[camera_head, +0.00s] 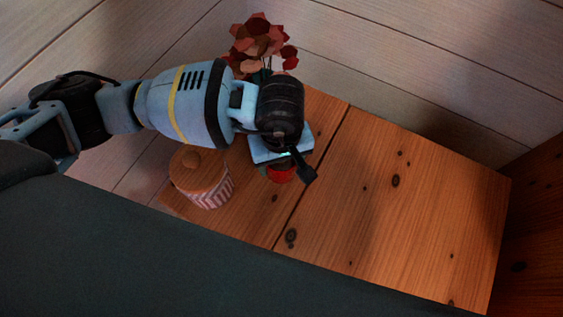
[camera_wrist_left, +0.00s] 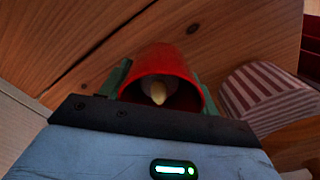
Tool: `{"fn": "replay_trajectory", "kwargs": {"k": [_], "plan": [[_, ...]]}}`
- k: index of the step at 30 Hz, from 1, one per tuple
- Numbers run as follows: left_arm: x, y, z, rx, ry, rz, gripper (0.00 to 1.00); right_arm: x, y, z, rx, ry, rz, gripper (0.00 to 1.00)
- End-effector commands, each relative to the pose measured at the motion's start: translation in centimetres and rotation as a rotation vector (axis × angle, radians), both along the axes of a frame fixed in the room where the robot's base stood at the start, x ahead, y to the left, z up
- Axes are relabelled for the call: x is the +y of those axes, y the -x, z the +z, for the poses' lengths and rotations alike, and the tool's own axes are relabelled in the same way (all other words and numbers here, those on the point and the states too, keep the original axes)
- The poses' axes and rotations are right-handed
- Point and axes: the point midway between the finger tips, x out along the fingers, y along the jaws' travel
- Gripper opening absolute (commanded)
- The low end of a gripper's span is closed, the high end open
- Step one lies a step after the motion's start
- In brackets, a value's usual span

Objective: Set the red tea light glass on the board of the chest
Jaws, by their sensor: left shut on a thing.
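The red tea light glass (camera_wrist_left: 160,62) is between the fingers of my left gripper (camera_wrist_left: 160,90) in the left wrist view, with a pale candle visible inside it. The gripper is shut on the glass. In the head view a bit of the red glass (camera_head: 281,174) shows below my left gripper (camera_head: 283,165), over the wooden board of the chest (camera_head: 400,210). I cannot tell whether the glass touches the board. My right gripper is not in view.
A striped round box with a wooden lid (camera_head: 203,180) stands on the board left of the gripper; it also shows in the left wrist view (camera_wrist_left: 262,92). Red flowers (camera_head: 262,40) stand behind the gripper. The right part of the board is clear. A dark surface (camera_head: 150,250) borders the front.

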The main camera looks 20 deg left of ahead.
Motion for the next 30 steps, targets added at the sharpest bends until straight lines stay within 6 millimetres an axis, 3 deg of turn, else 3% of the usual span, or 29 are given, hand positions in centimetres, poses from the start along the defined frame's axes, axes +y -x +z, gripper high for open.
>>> {"fn": "replay_trajectory", "kwargs": {"k": [3, 16, 17, 21, 30], "plan": [[0.0, 0.0, -1.5, 0.001, -0.001, 0.0, 0.35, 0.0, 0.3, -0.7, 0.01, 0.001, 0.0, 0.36], [0.0, 0.0, -1.9, -0.001, 0.0, 0.0, 0.35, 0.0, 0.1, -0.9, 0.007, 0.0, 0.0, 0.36], [0.0, 0.0, -1.9, -0.001, -0.001, 0.0, 0.63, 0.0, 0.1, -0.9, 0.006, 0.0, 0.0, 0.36], [0.0, 0.0, -1.9, -0.001, -0.001, 0.0, 0.81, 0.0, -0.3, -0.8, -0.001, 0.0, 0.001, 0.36], [0.0, 0.0, -1.8, -0.001, 0.0, 0.0, 0.83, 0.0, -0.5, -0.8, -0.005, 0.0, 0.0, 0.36]]}}
